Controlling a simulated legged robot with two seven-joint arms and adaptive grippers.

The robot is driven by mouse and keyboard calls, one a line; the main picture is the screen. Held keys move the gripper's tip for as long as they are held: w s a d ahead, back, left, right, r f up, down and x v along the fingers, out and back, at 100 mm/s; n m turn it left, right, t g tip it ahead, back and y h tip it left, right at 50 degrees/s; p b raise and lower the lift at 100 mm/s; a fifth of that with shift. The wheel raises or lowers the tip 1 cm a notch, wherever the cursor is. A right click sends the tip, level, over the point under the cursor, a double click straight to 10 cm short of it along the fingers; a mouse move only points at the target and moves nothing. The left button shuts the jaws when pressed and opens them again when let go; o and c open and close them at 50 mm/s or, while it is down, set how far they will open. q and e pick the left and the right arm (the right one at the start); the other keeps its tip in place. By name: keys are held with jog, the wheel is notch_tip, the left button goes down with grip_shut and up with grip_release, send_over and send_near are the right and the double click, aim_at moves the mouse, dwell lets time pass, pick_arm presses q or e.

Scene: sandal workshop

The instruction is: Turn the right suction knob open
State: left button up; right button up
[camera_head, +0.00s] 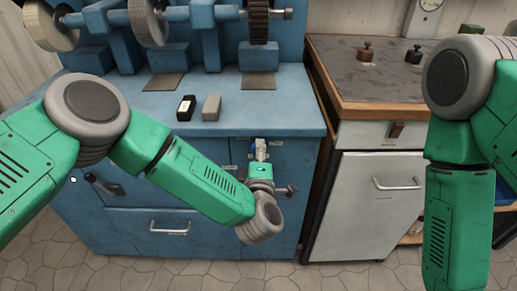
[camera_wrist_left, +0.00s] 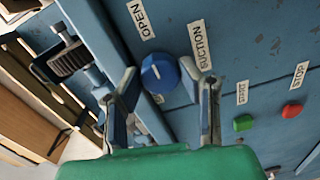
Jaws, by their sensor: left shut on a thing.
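A round blue knob (camera_wrist_left: 158,73) with a white pointer mark sits on the blue panel in the left wrist view. The labels OPEN (camera_wrist_left: 141,18) and SUCTION (camera_wrist_left: 203,45) are beside it. The two fingers of my left gripper (camera_wrist_left: 160,82) are on either side of the knob and hold it. In the head view my left gripper (camera_head: 260,151) is at the upper front of the blue bench (camera_head: 235,118), and it largely hides the knob there. My right arm hangs at the right of the head view; its gripper is outside the picture.
A green button (camera_wrist_left: 243,123) and a red button (camera_wrist_left: 291,110) are on the same panel. A dark block (camera_head: 186,108) and a grey block (camera_head: 211,108) lie on the bench top. A white cabinet (camera_head: 365,205) with a brown top stands close to the right.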

pick_arm(q)
jog(key=shift+s+d+f+m, duration=0.1)
jog(key=shift+s+f+m, duration=0.2)
jog(key=shift+f, duration=0.1)
jog(key=o, duration=1.1)
jog(key=shift+w, duration=0.1)
jog(key=shift+w+r, duration=0.1)
jog(key=shift+r, duration=0.1)
jog(key=s, duration=1.2)
jog(key=shift+d+r, duration=0.1)
jog(key=shift+r, duration=0.05)
